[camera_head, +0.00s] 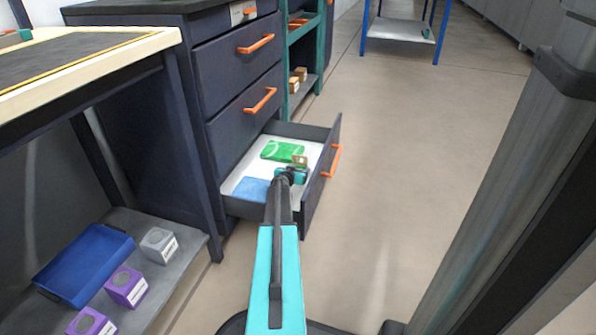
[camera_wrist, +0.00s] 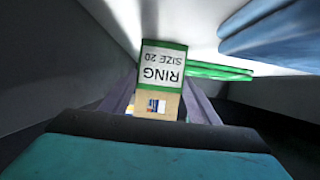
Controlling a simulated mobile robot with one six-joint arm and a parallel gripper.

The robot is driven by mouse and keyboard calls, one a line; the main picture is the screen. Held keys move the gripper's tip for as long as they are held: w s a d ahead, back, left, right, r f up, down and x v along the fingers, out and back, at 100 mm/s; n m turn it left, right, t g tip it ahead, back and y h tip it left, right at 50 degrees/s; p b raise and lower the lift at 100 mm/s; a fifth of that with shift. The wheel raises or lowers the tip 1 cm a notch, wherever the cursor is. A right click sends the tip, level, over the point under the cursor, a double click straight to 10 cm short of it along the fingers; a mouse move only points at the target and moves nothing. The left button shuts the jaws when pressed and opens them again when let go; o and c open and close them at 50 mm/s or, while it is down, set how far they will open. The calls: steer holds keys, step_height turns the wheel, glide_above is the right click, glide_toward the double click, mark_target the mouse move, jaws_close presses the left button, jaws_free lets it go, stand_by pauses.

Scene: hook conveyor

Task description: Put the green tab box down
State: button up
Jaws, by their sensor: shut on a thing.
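The green tab box (camera_wrist: 160,80) is a small tan box with a green band and a white label reading "RING SIZE 20", upside down in the wrist view. My gripper (camera_wrist: 160,106) is shut on it, one finger on each side. In the head view, the box (camera_head: 300,160) shows just past my gripper (camera_head: 294,172), over the open bottom drawer (camera_head: 328,180). I cannot tell whether the box touches the drawer floor.
A flat green item (camera_head: 279,151) and a flat blue item (camera_head: 251,190) lie on the drawer's white floor. The drawer walls stand close around my gripper. A workbench (camera_head: 150,42) is at left; its lower shelf holds a blue tray (camera_head: 84,262) and small boxes. Open floor lies right.

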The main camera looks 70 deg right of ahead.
steer(key=o, duration=1.1)
steer(key=shift+f, duration=0.1)
steer(key=shift+c, duration=0.2)
steer(key=shift+a+r, duration=0.15)
steer(key=shift+r, duration=0.1)
steer(key=shift+p+v, duration=0.9)
steer(key=shift+v, duration=2.7)
